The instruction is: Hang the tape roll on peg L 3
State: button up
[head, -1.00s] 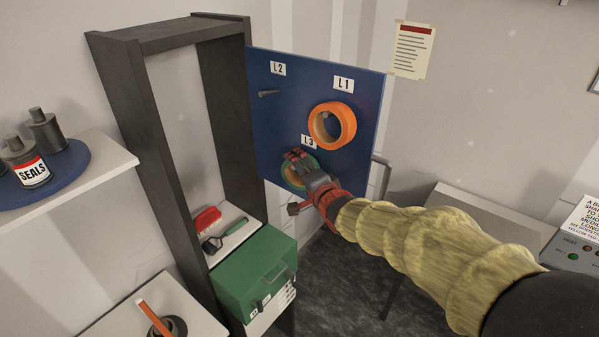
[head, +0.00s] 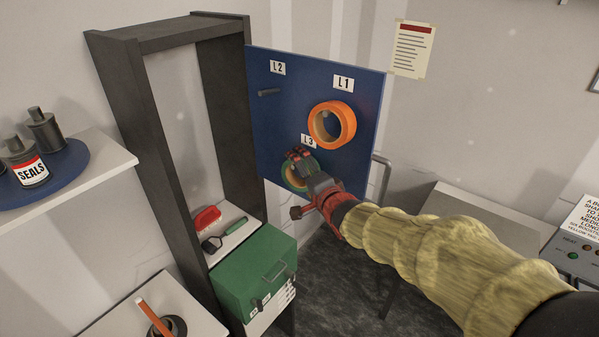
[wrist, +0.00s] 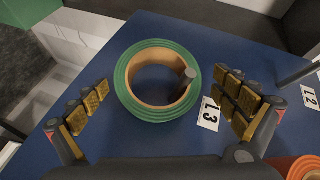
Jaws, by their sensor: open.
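A green tape roll (wrist: 130,90) with a tan core hangs on the L 3 peg (wrist: 187,78), below and left of the L3 label in the head view. The peg passes through its hole, and the roll rests against the blue board. My gripper (wrist: 163,106) is open, its two fingers apart on either side of the roll and clear of it. In the head view my gripper (head: 299,160) is in front of the board and partly hides the green roll (head: 290,178).
An orange tape roll (head: 332,123) hangs near the L1 label. The L2 peg (head: 268,92) is bare.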

jog(key=v, duration=1)
jog(key=s+d+f+n+g+h+b, duration=0.5)
jog(key=s+d+f+n, duration=0.45)
jog(key=f, duration=0.45)
jog(key=s+d+f+g+b, duration=0.1)
jog(key=s+d+f+b, duration=0.1)
jog(key=s+f+b, duration=0.6)
jog(key=s+d+f+n+g+b, duration=0.1)
jog(key=s+d+f+g+b, duration=0.1)
jog(key=s+f+b, duration=0.7)
jog(key=s+b, duration=0.2)
jog(key=b, duration=0.3)
jog(key=shift+d+f, duration=0.3)
jog(key=shift+d, duration=0.05)
